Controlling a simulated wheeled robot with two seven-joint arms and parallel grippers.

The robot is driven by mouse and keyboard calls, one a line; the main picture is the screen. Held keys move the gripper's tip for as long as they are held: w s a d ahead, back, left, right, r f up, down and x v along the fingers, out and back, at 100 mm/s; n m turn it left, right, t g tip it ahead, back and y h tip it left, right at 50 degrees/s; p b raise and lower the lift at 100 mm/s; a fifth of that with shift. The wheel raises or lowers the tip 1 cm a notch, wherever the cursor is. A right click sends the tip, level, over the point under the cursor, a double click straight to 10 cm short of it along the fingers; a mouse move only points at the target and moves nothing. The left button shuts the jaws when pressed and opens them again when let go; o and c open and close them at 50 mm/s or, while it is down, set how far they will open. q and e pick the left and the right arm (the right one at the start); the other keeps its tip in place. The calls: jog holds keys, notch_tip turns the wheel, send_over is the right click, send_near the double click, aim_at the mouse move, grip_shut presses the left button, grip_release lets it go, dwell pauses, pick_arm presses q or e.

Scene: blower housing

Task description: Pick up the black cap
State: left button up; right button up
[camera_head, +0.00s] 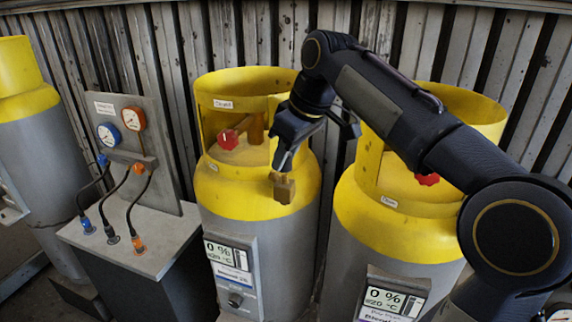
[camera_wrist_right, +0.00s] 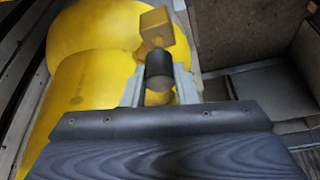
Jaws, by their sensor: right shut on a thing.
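The black cap (camera_wrist_right: 159,66) is a short dark cylinder in the right wrist view. It sits between the two pale fingers of my right gripper (camera_wrist_right: 159,80), which is shut on it. A brass valve block (camera_wrist_right: 156,27) lies directly beyond the cap, in line with it; I cannot tell whether they are still joined. In the head view my right gripper (camera_head: 285,163) reaches down at the front right of the middle yellow-topped cylinder's collar, with the brass block (camera_head: 284,190) just below its fingertips. The cap cannot be made out clearly there. My left gripper is not in view.
The middle gas cylinder (camera_head: 240,195) has a red knob (camera_head: 228,139) inside its collar. Another cylinder (camera_head: 395,215) stands close on the right, under my right arm. A gauge stand (camera_head: 140,150) with hoses is at left. A corrugated metal wall (camera_head: 165,45) closes off the back.

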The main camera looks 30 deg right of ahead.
jog(key=s+a+r, duration=0.7)
jog(key=a+r, duration=0.2)
jog(key=a, duration=0.3)
jog(key=shift+r, duration=0.4)
jog(key=shift+a, duration=0.1)
